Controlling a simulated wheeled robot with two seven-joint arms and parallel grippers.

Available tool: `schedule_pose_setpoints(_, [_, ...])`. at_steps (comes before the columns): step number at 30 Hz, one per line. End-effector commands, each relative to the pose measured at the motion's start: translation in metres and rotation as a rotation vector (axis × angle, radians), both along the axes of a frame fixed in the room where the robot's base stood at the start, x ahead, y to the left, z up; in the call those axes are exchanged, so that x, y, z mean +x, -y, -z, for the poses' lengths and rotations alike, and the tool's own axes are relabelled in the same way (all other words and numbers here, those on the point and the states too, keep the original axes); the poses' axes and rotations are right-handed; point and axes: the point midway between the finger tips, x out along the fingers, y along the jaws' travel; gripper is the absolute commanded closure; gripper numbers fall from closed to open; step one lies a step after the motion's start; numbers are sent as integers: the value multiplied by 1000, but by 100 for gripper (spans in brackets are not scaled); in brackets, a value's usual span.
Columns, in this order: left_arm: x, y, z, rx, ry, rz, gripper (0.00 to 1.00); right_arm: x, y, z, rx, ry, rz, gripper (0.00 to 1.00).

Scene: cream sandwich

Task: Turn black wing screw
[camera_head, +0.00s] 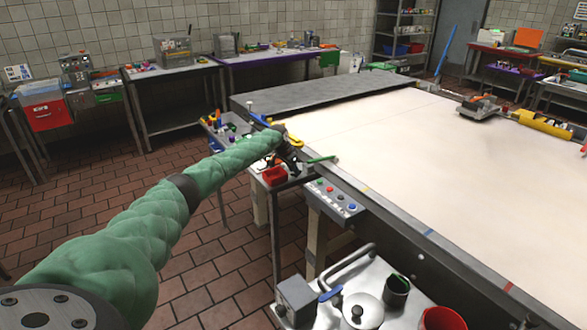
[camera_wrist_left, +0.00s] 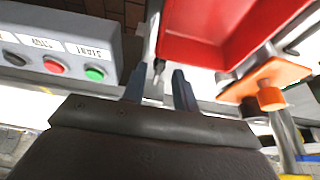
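My left gripper (camera_head: 291,149) is at the near left edge of the large white-topped table, at the end of my green-sleeved arm. In the left wrist view, its two dark fingers (camera_wrist_left: 159,82) are apart, with an empty gap between them. A small dark part (camera_wrist_left: 158,67) on a thin pale upright shows just beyond the fingertips, in line with the gap. It may be the black wing screw, but it is too small to tell. I cannot make out the wing screw in the head view. My right gripper is not in view.
A grey control box (camera_head: 335,196) with coloured buttons is beside the gripper; it also shows in the left wrist view (camera_wrist_left: 85,30). A red bin (camera_wrist_left: 225,35) and an orange bracket (camera_wrist_left: 258,78) are close on the right. A metal cart (camera_head: 395,308) holds pots in front.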

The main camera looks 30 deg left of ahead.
Motion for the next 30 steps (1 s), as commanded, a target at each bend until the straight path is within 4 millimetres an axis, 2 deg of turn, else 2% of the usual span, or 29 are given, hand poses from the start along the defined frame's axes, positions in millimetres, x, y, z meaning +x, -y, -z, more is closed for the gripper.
schedule_pose_setpoints(8, [1, 1, 1, 0, 0, 0, 71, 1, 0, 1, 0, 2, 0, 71])
schedule_pose_setpoints(12, [1, 1, 1, -1, 0, 0, 98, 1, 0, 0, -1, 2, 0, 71])
schedule_pose_setpoints(13, [1, 1, 1, -1, 0, 0, 100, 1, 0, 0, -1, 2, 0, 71])
schedule_pose_setpoints(25, [0, 1, -1, -1, 1, -39, 100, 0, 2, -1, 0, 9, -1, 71])
schedule_pose_setpoints(30, [0, 3, -1, -2, 0, -124, 100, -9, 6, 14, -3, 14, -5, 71])
